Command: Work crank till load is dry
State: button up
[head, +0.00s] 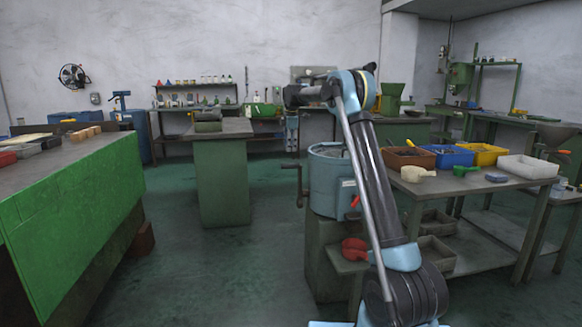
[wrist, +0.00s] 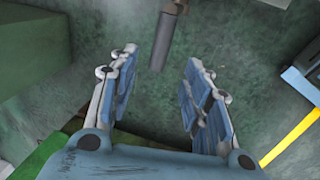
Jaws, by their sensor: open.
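A blue drum machine (head: 326,182) stands on a green base right of the middle. Its crank (head: 300,186) sticks out at the left side, with a dark grip hanging down. My gripper (head: 292,138) is above the crank, pointing down, open and empty. In the wrist view my gripper (wrist: 158,62) has its two fingers spread, and the dark crank grip (wrist: 162,42) shows in line with the gap between the fingertips. It looks apart from both fingers. The load inside the drum is hidden, partly behind my arm.
A bench (head: 470,184) at the right holds brown, blue, yellow and white bins (head: 528,168). A red scoop (head: 354,247) lies on a low shelf by the drum. A green-sided bench (head: 75,215) stands left and a green cabinet (head: 221,180) behind. The floor between is clear.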

jog(key=f, duration=0.3)
jog(key=w+f, duration=0.1)
jog(key=f, duration=0.3)
jog(key=w+f, duration=0.1)
jog(key=f, duration=0.2)
jog(key=shift+a+f, duration=0.35)
jog(key=shift+f, duration=0.05)
grip_shut()
jog(key=shift+s+a, duration=0.1)
jog(key=shift+s, duration=0.05)
